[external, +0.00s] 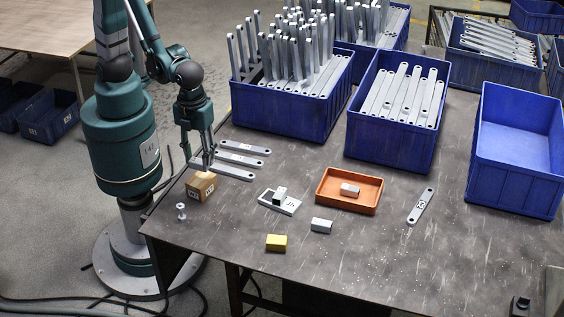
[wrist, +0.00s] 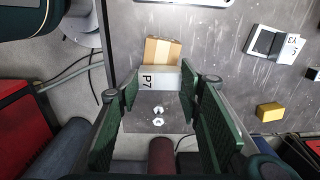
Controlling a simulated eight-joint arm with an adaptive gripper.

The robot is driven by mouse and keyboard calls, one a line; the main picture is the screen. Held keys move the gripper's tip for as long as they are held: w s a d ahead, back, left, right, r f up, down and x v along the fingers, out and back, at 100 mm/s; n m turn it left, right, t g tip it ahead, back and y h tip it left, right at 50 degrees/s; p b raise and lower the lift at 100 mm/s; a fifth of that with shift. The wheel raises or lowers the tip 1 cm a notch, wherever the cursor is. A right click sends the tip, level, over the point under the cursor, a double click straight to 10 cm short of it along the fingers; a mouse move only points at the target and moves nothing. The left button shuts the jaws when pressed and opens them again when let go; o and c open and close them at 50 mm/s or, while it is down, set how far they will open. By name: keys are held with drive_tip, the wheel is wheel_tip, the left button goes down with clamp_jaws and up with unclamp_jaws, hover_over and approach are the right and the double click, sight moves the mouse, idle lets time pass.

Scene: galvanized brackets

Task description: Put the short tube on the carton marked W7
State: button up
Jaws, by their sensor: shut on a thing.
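The brown carton (external: 201,188) stands near the left edge of the table; its small white label is too small to read surely. In the wrist view the carton (wrist: 163,48) shows just beyond the fingertips, with a pale tape strip. My gripper (external: 203,162) is over the carton in the external view. In the wrist view my gripper (wrist: 158,88) is shut on a light grey short tube (wrist: 158,79) marked P7. The tube hides part of the carton; I cannot tell whether they touch.
A small bolt (external: 181,211) stands near the carton. Flat brackets (external: 236,161) lie behind.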

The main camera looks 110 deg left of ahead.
sight(198, 161)
idle(0.3)
drive_tip(key=shift+f+b, duration=0.65)
drive_tip(key=shift+f, duration=1.4)
drive_tip(key=shift+f, duration=0.2)
drive_tip(key=o, duration=0.9)
drive_tip(key=shift+r, duration=0.25)
drive_tip(key=shift+r+p, duration=1.7)
drive_tip(key=shift+r, duration=4.25)
drive_tip(key=shift+a+r, duration=0.1)
